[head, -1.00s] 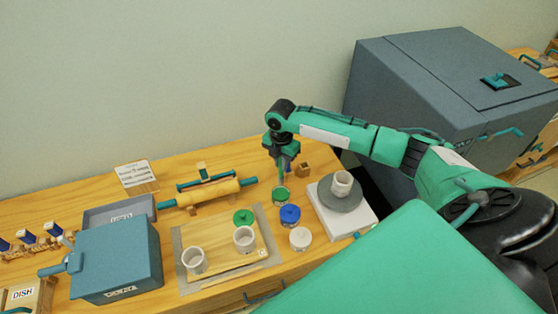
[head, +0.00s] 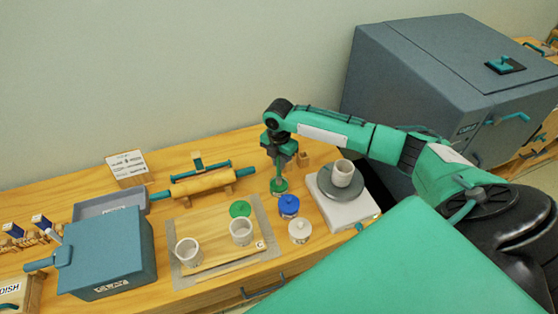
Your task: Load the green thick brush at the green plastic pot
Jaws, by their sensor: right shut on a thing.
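My right gripper (head: 279,162) points down over the green plastic pot (head: 279,187), a small open pot on the wooden table. The gripper is shut on the green thick brush, mostly hidden by the fingers and the pot. The brush points down into the pot's mouth; I cannot tell how deep its tip is. A green lid (head: 240,209) lies apart on the board left of the pot. My left gripper is not in view.
A blue pot (head: 288,206) and a white pot (head: 300,231) stand close in front of the green pot. A cup (head: 342,173) stands on a grey turntable (head: 333,192) to the right. Two cups (head: 187,251) stand on the board. A rolling pin (head: 202,185) lies behind.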

